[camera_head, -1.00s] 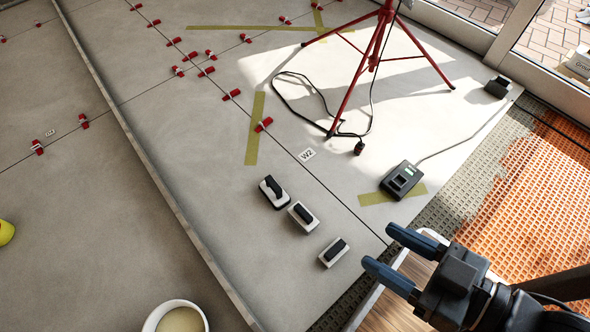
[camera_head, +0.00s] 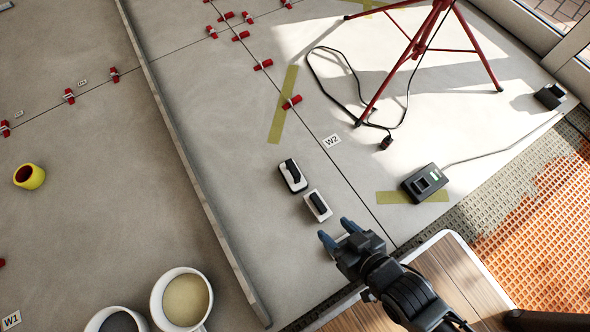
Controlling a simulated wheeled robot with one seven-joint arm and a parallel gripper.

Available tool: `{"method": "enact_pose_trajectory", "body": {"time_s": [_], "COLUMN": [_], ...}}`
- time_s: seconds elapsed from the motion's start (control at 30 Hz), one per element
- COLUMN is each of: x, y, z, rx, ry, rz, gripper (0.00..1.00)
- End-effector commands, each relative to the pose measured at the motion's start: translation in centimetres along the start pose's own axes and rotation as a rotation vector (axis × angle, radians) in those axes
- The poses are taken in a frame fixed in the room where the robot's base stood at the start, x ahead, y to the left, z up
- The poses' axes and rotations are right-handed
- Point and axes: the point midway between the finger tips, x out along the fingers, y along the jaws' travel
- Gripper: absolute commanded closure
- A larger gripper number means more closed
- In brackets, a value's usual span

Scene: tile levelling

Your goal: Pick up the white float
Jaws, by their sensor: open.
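Two small hand floats with dark grips show on the grey tiles. The farther one (camera_head: 293,176) has a white top and a dark edge, and the nearer one (camera_head: 318,206) is pale with a black grip. A third, pale float stood just nearer in the earlier view; it is now mostly hidden behind my gripper. My gripper (camera_head: 337,232), with two blue fingers, is open. It is over or beside that hidden float's place; I cannot tell whether it touches it. Which float is the white one is hard to tell.
A red tripod (camera_head: 424,40) with a black cable stands behind. A dark device (camera_head: 424,183) sits on the tiles to the right. Two buckets, one holding beige material (camera_head: 155,300), stand at the lower left. Red levelling clips line the joints.

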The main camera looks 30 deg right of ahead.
Motion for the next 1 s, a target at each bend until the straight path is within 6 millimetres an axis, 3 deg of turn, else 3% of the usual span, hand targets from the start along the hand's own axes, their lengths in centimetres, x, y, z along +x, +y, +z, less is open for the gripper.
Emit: {"method": "enact_pose_trajectory", "body": {"time_s": [0.1,0.27,0.5,0.7,0.83,1.0], "x": [5.1,11.4,19.6,23.8,25.1,26.0], "y": [-0.5,-0.5,0.8,2.9,3.8,4.3], "z": [0.4,0.6,-1.5,-4.3,-5.4,-5.4], "rx": [0.004,0.004,-0.014,-0.031,-0.036,-0.039], "ry": [-0.076,-0.186,-0.352,-0.468,-0.511,-0.530], "rz": [-0.003,0.002,0.034,0.078,0.098,0.107], "gripper": [0.45,0.45,0.45,0.45,0.45,0.45]}}
